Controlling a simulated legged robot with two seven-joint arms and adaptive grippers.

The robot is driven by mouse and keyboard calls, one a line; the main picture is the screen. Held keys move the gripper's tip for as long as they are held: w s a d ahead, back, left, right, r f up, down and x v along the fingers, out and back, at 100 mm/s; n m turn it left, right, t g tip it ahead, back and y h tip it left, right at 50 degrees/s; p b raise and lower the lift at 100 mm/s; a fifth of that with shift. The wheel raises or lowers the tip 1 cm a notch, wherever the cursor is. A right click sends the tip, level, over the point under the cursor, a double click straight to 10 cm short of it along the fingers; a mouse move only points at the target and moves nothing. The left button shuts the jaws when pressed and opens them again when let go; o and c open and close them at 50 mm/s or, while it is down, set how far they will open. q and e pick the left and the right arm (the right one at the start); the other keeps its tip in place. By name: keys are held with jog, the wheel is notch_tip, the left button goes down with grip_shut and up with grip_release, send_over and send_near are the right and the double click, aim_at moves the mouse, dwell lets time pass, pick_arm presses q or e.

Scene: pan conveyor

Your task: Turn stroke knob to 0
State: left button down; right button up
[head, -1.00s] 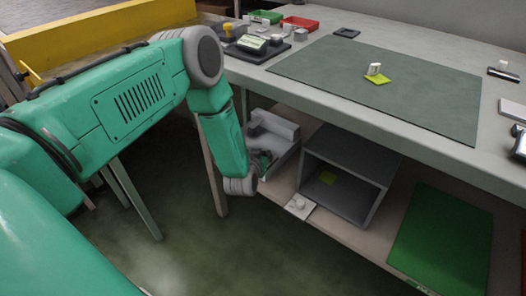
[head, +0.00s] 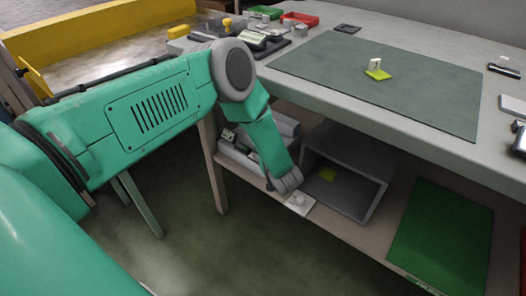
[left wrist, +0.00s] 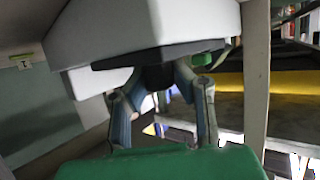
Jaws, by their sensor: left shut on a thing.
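My left gripper (left wrist: 160,82) shows in the left wrist view, its two fingers closed around a dark part (left wrist: 158,74) under a pale grey housing (left wrist: 150,28). The fingers hide most of this part, and I cannot tell whether it is the stroke knob or read any scale. A small white plate with a round white knob (head: 299,202) lies just below my wrist. My right gripper is not in view.
A grey open box (head: 350,170) with a yellow-green patch inside stands right of my wrist. A green mat (head: 442,240) lies further right. The bench top (head: 440,140) overhangs the shelf. A table leg (left wrist: 256,80) stands close on the right in the wrist view.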

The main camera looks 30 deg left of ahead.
pick_arm(q)
jog(key=shift+s+f, duration=0.1)
dwell(0.3)
jog(key=c, duration=1.3)
grip_release()
jog(key=shift+d, duration=0.1)
jog(key=v, duration=1.1)
jog(key=shift+s+d+r, duration=0.15)
jog(key=shift+d+r, duration=0.1)
jog(key=shift+d, duration=0.1)
